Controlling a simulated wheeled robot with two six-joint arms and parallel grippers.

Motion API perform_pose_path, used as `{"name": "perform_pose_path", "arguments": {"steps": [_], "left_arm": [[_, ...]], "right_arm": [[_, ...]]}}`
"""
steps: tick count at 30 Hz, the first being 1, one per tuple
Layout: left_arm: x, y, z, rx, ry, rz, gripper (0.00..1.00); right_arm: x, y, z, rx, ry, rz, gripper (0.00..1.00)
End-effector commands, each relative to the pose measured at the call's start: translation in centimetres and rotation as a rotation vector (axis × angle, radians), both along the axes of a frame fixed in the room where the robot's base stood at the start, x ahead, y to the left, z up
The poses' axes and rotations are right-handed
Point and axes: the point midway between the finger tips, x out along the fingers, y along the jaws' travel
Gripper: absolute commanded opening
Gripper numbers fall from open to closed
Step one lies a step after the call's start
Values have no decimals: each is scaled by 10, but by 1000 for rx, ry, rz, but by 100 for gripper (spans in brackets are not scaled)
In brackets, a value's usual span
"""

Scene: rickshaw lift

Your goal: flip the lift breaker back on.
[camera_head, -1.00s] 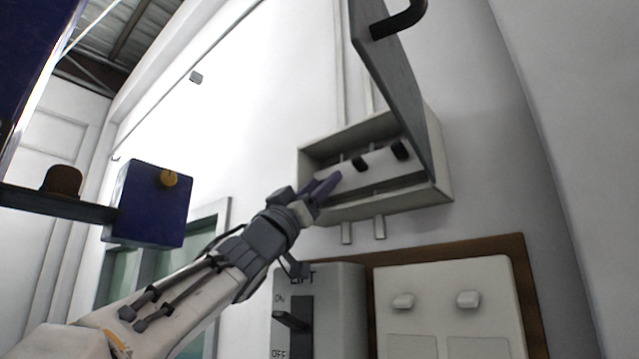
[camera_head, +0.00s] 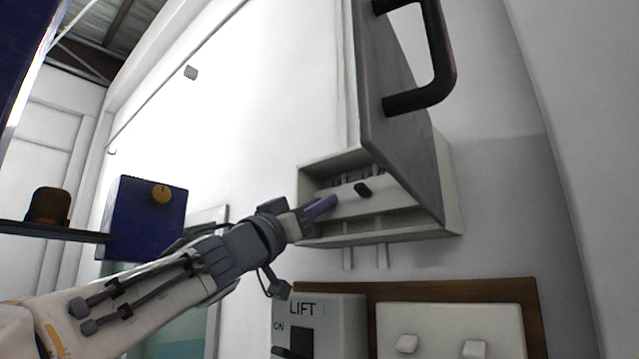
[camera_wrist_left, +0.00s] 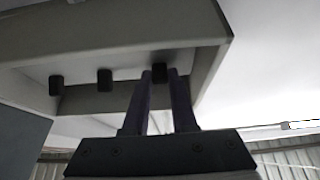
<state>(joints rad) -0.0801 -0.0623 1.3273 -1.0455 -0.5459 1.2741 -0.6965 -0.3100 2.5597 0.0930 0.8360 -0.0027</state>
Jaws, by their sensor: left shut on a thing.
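The open grey breaker box (camera_head: 452,190) is fixed to the white wall. It holds a row of black switch levers; one black lever (camera_head: 362,189) shows clearly in the head view, and the door (camera_head: 395,125) covers part of the row. My left gripper (camera_head: 322,208) reaches in from the left to the row's left end. In the left wrist view its two fingers (camera_wrist_left: 160,95) are closed about the end lever (camera_wrist_left: 160,74), which they partly hide. Two other levers, one near (camera_wrist_left: 104,80) and one farther along (camera_wrist_left: 56,86), stand free. My right gripper is not in view.
The door's black handle (camera_head: 440,60) juts out above the box. Below are a box labelled LIFT (camera_head: 340,315) with a switch and a white panel with two knobs (camera_head: 440,325) on a brown board. A blue box with a yellow knob (camera_head: 148,225) is at left.

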Motion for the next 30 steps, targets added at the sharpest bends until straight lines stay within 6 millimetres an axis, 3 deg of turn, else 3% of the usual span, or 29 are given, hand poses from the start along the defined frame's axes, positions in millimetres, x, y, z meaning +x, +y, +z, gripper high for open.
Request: {"name": "perform_pose_path", "arguments": {"steps": [1,4,30], "left_arm": [[-1,1,8,16,18,2,0],[-2,1,8,50,63,3,0],[-2,2,15,210,288,3,0]], "right_arm": [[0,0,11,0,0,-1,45],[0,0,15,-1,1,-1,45],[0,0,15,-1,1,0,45]]}}
